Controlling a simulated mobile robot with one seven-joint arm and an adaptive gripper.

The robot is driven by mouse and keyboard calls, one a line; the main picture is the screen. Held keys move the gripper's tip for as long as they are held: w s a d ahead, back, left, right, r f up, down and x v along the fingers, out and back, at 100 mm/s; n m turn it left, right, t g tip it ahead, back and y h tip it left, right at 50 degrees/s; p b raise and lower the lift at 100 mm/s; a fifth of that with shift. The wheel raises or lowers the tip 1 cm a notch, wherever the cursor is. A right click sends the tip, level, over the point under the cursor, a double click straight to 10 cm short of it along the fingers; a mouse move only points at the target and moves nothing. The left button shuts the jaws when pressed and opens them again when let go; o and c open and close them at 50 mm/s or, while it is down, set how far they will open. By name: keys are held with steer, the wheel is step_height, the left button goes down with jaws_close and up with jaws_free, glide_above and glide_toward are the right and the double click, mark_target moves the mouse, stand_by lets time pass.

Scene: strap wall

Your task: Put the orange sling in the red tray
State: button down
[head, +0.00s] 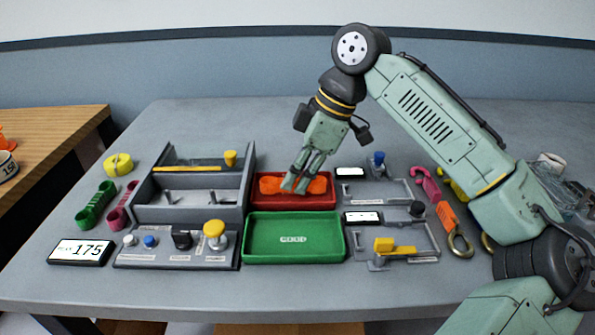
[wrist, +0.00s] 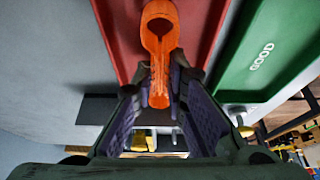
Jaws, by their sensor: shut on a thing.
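The orange sling (head: 317,186) is in the red tray (head: 292,203) at the middle of the table in the head view. It shows as a loop with a narrower lower part in the wrist view (wrist: 160,20), over the red tray floor (wrist: 197,25). My gripper (head: 295,186) reaches down into the tray from above and is shut on the sling. In the wrist view its fingers (wrist: 162,95) close around the sling's lower part. The fingers hide part of the sling, and I cannot tell whether its whole length rests on the tray floor.
A green tray (head: 293,254) marked GOOD adjoins the red tray in front. A grey divided box (head: 190,212) stands close on the left. Grey fixtures with a blue knob (head: 378,158) and a yellow handle (head: 395,246) stand on the right. An orange strap with a hook (head: 446,216) lies farther right.

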steer(key=c, duration=1.5)
jaws_free()
steer(key=shift+c, duration=0.2)
steer(key=shift+o, duration=0.3)
steer(key=o, duration=0.4)
steer(key=shift+c, duration=0.2)
steer(key=shift+r, duration=0.1)
step_height(320, 180, up, 6)
steer(key=p, duration=0.6)
steer(key=shift+c, duration=0.3)
